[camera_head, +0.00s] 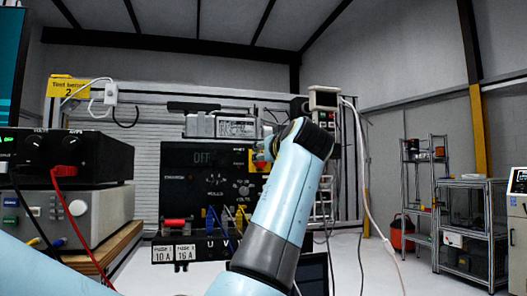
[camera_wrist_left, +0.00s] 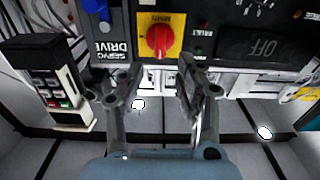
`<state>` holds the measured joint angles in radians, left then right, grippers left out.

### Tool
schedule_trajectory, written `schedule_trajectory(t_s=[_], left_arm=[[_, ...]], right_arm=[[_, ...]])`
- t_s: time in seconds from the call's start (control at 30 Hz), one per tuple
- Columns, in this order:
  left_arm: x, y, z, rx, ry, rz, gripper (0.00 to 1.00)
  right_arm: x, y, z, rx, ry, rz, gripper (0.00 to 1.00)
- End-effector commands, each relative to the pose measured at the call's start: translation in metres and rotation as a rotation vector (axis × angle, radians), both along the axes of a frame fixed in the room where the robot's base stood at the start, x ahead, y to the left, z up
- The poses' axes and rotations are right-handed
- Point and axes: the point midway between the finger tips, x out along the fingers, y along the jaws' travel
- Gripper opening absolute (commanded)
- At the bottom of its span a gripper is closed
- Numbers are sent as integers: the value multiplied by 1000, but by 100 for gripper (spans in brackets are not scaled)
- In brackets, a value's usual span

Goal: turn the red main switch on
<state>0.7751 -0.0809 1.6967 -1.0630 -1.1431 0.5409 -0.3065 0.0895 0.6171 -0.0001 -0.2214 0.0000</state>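The red main switch knob (camera_wrist_left: 158,38) sits on a yellow square plate (camera_wrist_left: 175,52) on the black panel in the left wrist view. In the head view the yellow plate (camera_head: 254,166) shows only in part, beside my arm. My left gripper (camera_wrist_left: 152,88) is open and empty, its two fingers apart, one on each side of the knob's line in the picture. The fingertips appear short of the knob; the exact gap is unclear. In the head view the gripper is hidden behind my own arm. The panel display (camera_head: 202,157) reads OFF. My right gripper is not in view.
Cables and jacks (camera_head: 215,222) hang below the panel. Stacked power supplies (camera_head: 75,155) stand on the left. Shelves (camera_head: 425,180) stand far right, with open floor before them.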

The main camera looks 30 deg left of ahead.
Motion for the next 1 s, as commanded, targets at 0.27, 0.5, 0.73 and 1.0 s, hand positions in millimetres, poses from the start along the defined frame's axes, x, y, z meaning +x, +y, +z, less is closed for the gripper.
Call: schedule_trajectory(t_s=[0.27,0.5,0.73,1.0], left_arm=[[25,30,1,0,1,0,36],[29,34,-1,-3,0,-1,36],[29,34,-1,-2,1,-1,21],[29,34,-1,-2,1,-1,0]], right_arm=[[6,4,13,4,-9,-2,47],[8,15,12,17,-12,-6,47],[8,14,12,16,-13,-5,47],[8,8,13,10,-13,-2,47]])
